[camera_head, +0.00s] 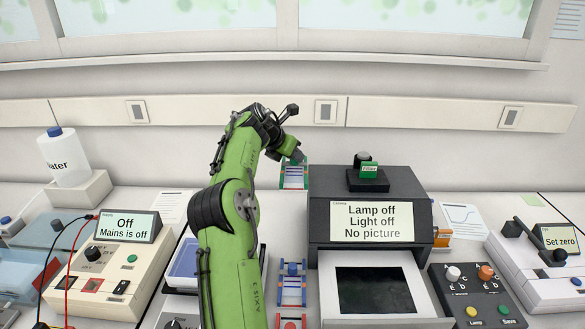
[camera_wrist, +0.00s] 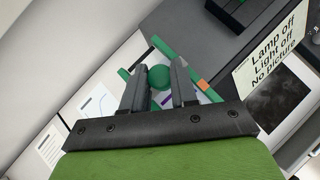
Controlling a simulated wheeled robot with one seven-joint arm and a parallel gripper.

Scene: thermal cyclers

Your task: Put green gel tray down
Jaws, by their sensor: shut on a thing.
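The green gel tray (camera_head: 293,176) is a clear tray with green ends, at the back of the bench just left of the dark imager. In the wrist view its green end bar (camera_wrist: 206,90) and round green knob show, with the knob between my fingers. My gripper (camera_wrist: 159,76) is shut on the green gel tray by this knob. In the head view my gripper (camera_head: 299,158) is at the tray's far end, partly hidden by my wrist. I cannot tell whether the tray touches the bench.
The imager (camera_head: 320,190) stands close to the tray's right, its drawer (camera_head: 328,285) open in front. A blue-ended tray (camera_head: 291,284) and a red-ended tray (camera_head: 290,322) lie nearer. A power supply (camera_head: 105,275) and a blue tank (camera_head: 186,262) are left. Paper sheets (camera_head: 172,207) lie behind.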

